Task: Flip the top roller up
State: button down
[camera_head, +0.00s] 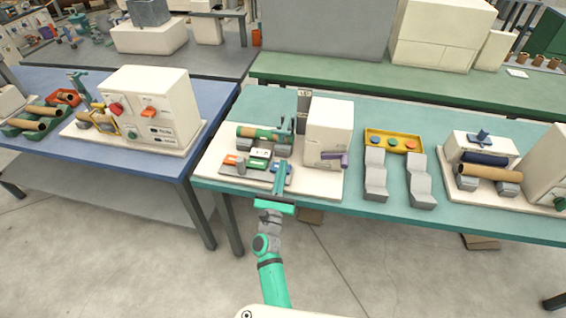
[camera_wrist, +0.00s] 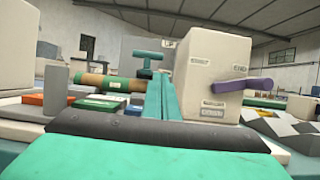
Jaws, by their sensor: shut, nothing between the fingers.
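The spiral winder stands on a cream base plate (camera_head: 222,178) at the middle table's left end. Its white box (camera_head: 330,125) carries a purple lever (camera_head: 334,160) low on the front; the lever also shows in the wrist view (camera_wrist: 240,86). A tan and green roll (camera_head: 262,134) lies left of the box. A teal T-shaped piece (camera_wrist: 154,57) stands between roll and box. I cannot tell which part is the top roller. My gripper (camera_head: 281,168) is shut and empty, in front of the roll and left of the box; its fingers show in the wrist view (camera_wrist: 158,90).
Coloured blocks, one orange (camera_head: 231,159) and one blue (camera_head: 282,169), sit on the base near my gripper. To the right are grey stepped blocks (camera_head: 375,175) and a yellow tray (camera_head: 394,136). A similar machine (camera_head: 490,172) stands farther right, another (camera_head: 150,105) on the left table.

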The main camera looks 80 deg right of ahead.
jog(key=x, duration=0.8)
jog(key=shift+d, duration=0.2)
jog(key=shift+r, duration=0.2)
